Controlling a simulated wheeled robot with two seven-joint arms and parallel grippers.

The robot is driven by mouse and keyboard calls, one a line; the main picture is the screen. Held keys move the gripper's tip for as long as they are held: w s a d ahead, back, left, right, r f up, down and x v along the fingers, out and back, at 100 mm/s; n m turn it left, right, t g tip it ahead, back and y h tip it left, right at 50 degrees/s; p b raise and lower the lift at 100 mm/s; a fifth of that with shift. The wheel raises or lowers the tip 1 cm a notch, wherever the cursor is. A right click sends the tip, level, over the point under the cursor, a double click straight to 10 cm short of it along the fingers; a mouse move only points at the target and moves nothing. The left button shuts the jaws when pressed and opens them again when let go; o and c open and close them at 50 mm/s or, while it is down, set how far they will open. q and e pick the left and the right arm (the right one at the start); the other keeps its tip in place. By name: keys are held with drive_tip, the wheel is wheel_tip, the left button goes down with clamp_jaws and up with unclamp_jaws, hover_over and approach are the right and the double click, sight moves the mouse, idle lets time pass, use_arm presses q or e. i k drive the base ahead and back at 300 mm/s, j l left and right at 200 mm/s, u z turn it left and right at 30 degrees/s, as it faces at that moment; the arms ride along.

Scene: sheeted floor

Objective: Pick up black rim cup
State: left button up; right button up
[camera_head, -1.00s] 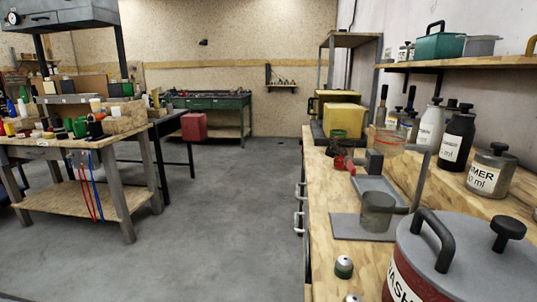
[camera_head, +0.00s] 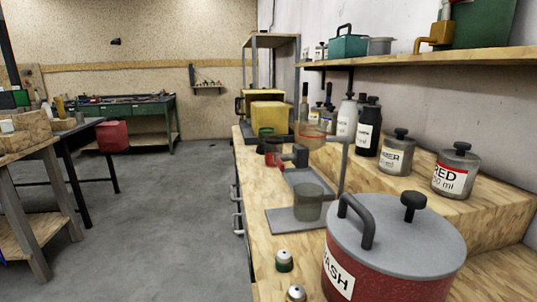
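A dark, smoky see-through cup (camera_head: 308,202) stands upright on a grey plate (camera_head: 288,221) on the right-hand workbench. Its rim looks dark grey, but I cannot be sure it is black. Behind it, a clear cup with a red rim (camera_head: 312,146) stands near a grey post. A small dark cup (camera_head: 271,146) with red at its base is further back, close to the yellow box. Neither of my grippers is in view, and nothing is seen being held.
A big red WASH pot (camera_head: 395,275) with a grey lid fills the near right bench (camera_head: 270,265). Labelled jars (camera_head: 455,172) and bottles line a raised step under a shelf (camera_head: 430,56). The grey floor (camera_head: 165,215) left of the bench is clear.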

sight(273, 144)
drive_tip(key=i+j, duration=0.2)
drive_tip(key=j, duration=0.25)
drive_tip(key=i+j+u, duration=0.1)
drive_tip(key=j, duration=0.35)
drive_tip(key=i+j+u, duration=0.1)
drive_tip(key=i+j, duration=0.15)
drive_tip(key=j, duration=0.15)
drive_tip(key=i+j, duration=0.2)
drive_tip(key=j, duration=0.2)
